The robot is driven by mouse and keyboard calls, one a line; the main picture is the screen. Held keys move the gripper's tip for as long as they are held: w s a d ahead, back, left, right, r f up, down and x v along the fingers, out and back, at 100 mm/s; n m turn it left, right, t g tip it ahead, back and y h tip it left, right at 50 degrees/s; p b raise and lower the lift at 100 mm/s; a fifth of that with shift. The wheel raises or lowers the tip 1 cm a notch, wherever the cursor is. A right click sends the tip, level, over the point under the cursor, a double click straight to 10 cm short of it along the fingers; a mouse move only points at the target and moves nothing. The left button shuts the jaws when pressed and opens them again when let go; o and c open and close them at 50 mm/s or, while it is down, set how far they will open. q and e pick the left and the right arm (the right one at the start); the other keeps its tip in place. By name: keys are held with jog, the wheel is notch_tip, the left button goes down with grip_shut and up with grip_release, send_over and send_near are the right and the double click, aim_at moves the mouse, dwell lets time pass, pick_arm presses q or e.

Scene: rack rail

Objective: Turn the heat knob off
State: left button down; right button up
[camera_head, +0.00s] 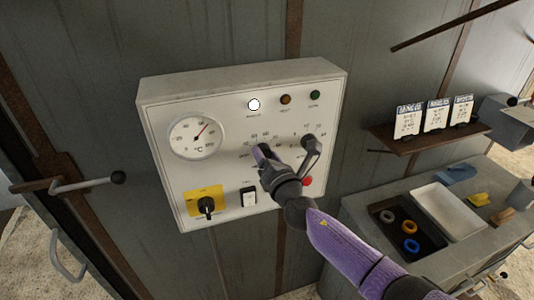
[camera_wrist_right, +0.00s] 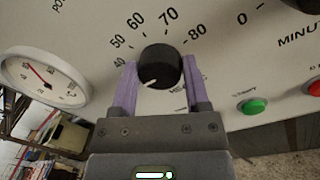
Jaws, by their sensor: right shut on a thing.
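The heat knob (camera_wrist_right: 160,67) is a round black knob with a white pointer mark, on the white control panel (camera_head: 240,90). Numbers from 40 to 80 curve around it, and its pointer mark faces lower left in the right wrist view. My right gripper (camera_head: 264,153) reaches the panel from the lower right. In the right wrist view its purple fingers (camera_wrist_right: 163,85) stand on both sides of the knob, shut on it. In the head view the gripper mostly hides the knob. My left gripper is out of view.
A second black knob (camera_head: 310,145) marked in minutes sits to the right. A grey bench (camera_head: 355,213) stands at the lower right.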

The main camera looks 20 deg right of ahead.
jog(key=shift+n, duration=1)
jog(key=shift+p, duration=0.3)
jog(key=o, duration=1.3)
jog(key=s, duration=0.6)
jog(key=s+d, duration=0.1)
jog(key=s, duration=0.3)
jog(key=shift+f+p, duration=0.2)
jog(key=shift+p, duration=0.2)
